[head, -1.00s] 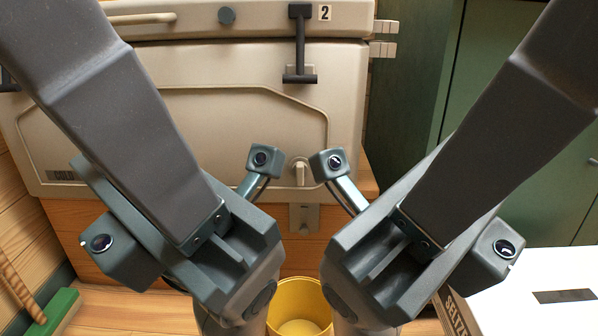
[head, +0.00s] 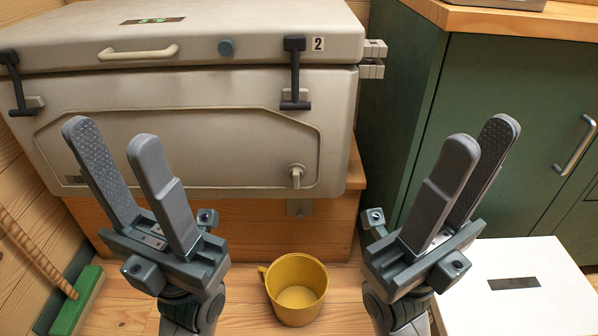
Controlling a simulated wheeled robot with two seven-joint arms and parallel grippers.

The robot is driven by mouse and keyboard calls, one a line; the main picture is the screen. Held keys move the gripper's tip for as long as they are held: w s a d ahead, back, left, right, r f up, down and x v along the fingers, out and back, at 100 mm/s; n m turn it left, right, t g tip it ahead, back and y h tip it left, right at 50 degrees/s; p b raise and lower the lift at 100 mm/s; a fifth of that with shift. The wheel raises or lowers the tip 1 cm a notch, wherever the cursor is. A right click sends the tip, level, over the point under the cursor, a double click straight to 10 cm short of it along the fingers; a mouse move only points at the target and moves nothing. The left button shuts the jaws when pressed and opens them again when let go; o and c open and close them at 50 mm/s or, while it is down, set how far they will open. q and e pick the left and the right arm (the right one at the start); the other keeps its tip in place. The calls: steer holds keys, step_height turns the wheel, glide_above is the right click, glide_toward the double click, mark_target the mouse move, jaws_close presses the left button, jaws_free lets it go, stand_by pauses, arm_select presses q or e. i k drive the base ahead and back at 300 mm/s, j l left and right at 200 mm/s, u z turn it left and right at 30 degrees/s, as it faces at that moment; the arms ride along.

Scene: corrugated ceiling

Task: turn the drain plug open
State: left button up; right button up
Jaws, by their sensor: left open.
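The drain plug (head: 297,175) is a small pale knob with a lever hanging down, low on the right of the front of the beige cooler (head: 220,120). My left gripper (head: 108,138) is open and empty, in front of the cooler's left half, to the left of the plug. My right gripper (head: 476,140) is to the right of the plug, in front of the green cabinet. Its fingers overlap in this view, with a narrow gap showing, and nothing shows between them.
The cooler rests on a wooden bench (head: 260,225). Black latches (head: 294,75) hang on its front. A green cabinet (head: 500,110) stands at the right, with a white box (head: 520,270) before it.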

mark_target(297, 174)
steer(key=l+u, duration=0.35)
steer(key=l, duration=0.95)
steer(key=k, duration=0.05)
